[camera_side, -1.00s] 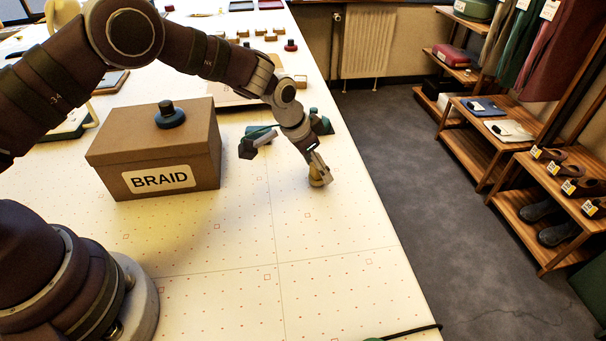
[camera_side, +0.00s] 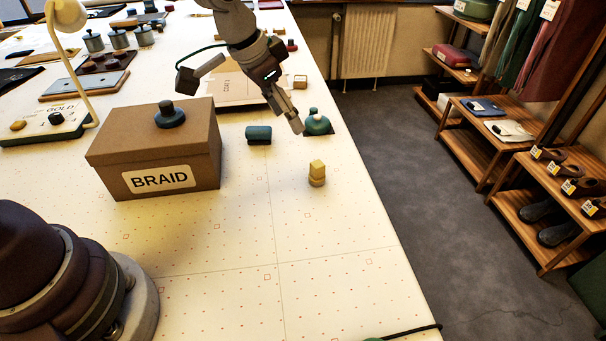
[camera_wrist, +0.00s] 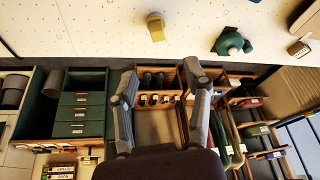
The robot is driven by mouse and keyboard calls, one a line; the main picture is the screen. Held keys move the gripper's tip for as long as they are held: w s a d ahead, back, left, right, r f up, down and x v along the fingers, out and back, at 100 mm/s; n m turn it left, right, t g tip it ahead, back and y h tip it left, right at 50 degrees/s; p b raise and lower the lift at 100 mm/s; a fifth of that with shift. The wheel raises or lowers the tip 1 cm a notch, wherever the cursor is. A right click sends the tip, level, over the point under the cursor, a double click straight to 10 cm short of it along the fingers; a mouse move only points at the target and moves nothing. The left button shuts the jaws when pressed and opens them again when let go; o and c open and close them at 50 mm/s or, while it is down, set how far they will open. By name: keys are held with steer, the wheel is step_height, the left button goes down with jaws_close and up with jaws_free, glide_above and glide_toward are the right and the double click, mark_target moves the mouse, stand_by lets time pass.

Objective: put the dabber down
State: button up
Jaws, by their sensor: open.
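The dabber, as I take it, is a small yellow and tan block (camera_side: 317,173) standing upright on the white table, with nothing touching it. It also shows in the wrist view (camera_wrist: 155,26), near the table edge. My gripper (camera_side: 298,124) is raised above and behind it, apart from it. In the wrist view my gripper's fingers (camera_wrist: 160,80) are spread wide with nothing between them.
A cardboard box marked BRAID (camera_side: 155,150) stands at left with a dark knob-like piece (camera_side: 170,116) on top. A teal roll (camera_side: 258,134) and a green pot (camera_side: 317,122) sit nearby.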

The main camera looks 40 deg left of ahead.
steer(key=s+a+r+n, duration=0.2)
steer(key=s+a+r, duration=0.1)
steer(key=s, duration=0.5)
steer(key=s+a+r+n+t+y, duration=0.1)
steer(key=s+a+r+n, duration=0.1)
steer(key=s, duration=0.7)
steer(key=shift+s+a+r, duration=0.25)
steer(key=shift+a+r, duration=0.4)
